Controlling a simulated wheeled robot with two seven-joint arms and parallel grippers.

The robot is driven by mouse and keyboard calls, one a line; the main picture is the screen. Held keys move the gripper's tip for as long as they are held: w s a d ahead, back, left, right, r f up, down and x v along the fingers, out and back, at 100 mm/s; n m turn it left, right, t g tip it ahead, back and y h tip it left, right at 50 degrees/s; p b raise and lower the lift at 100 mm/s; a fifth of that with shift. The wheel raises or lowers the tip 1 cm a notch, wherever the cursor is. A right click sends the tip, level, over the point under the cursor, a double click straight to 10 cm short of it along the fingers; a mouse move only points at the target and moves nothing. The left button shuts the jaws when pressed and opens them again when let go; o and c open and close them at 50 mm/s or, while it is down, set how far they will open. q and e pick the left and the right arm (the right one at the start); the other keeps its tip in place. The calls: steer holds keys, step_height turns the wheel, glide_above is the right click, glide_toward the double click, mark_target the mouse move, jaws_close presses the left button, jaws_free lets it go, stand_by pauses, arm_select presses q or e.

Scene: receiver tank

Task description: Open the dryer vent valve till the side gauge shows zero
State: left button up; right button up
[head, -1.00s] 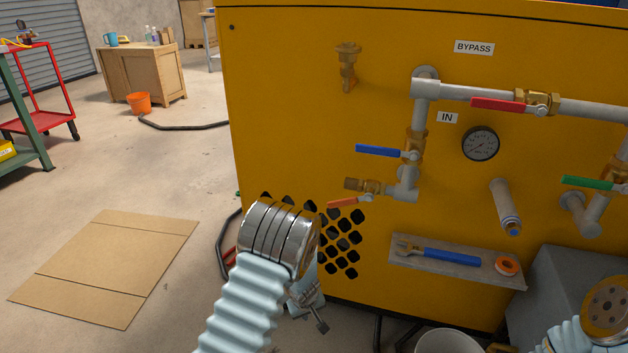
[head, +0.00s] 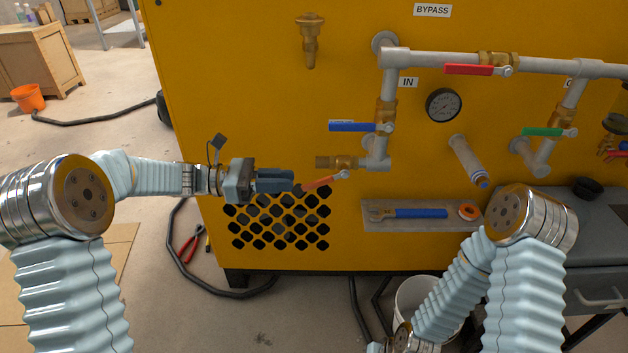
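A small brass vent valve (head: 345,163) with an orange lever (head: 325,182) sits low on the pipework of the yellow cabinet. The lever slants down to the left from its pivot.
A blue lever (head: 354,127), a red lever (head: 470,70) and a green lever (head: 545,132) are on nearby pipes. A shelf (head: 375,222) below holds a wrench (head: 420,213) and an orange tape roll (head: 467,212). A white bucket (head: 412,295) stands below.

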mark_target(316, 181)
arm_select(q)
steer(key=d, duration=0.7)
steer(key=shift+d, duration=0.3)
jaws_close()
